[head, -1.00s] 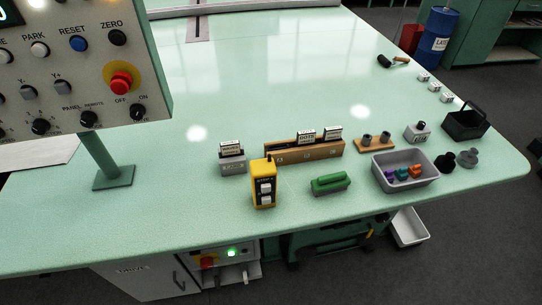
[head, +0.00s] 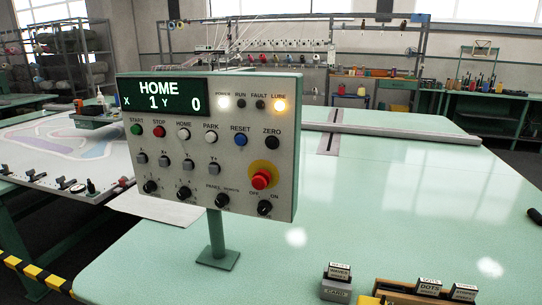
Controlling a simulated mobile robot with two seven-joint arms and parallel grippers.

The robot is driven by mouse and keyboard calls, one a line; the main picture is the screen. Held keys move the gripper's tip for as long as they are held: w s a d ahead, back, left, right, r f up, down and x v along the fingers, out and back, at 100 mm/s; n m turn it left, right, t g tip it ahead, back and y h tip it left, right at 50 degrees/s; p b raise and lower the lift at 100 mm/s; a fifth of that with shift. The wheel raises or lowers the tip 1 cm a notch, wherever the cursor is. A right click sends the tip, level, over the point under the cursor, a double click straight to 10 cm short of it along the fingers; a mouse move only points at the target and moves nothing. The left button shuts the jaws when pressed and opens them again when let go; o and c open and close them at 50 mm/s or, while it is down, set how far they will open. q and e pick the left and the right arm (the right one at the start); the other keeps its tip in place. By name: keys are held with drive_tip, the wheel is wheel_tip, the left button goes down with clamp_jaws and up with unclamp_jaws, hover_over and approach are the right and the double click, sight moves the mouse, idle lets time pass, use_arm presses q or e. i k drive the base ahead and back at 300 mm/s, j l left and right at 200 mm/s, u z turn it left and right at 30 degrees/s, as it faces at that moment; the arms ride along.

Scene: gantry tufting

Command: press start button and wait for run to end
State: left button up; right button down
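The control panel (head: 222,190) stands on a green post on the light green table. Its green start button (head: 137,130) is at the upper left of the button row, left of the red stop button (head: 159,131). The display (head: 162,96) reads HOME, X 1, Y 0. The power lamp (head: 224,102) glows white and the lube lamp (head: 280,106) glows amber. The run lamp (head: 242,104) and fault lamp (head: 260,105) look dark. A red emergency stop (head: 261,179) sits on a yellow disc. Neither gripper is in view.
The light green table (head: 400,200) is mostly clear right of the panel. Labelled blocks (head: 338,283) stand at its front edge. At left is a frame with tufted cloth (head: 50,140). A rail (head: 390,131) crosses the table's back. Yellow-black striping (head: 35,275) marks the lower left.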

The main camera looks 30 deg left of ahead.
sight(134, 130)
drive_tip(key=u, duration=1.3)
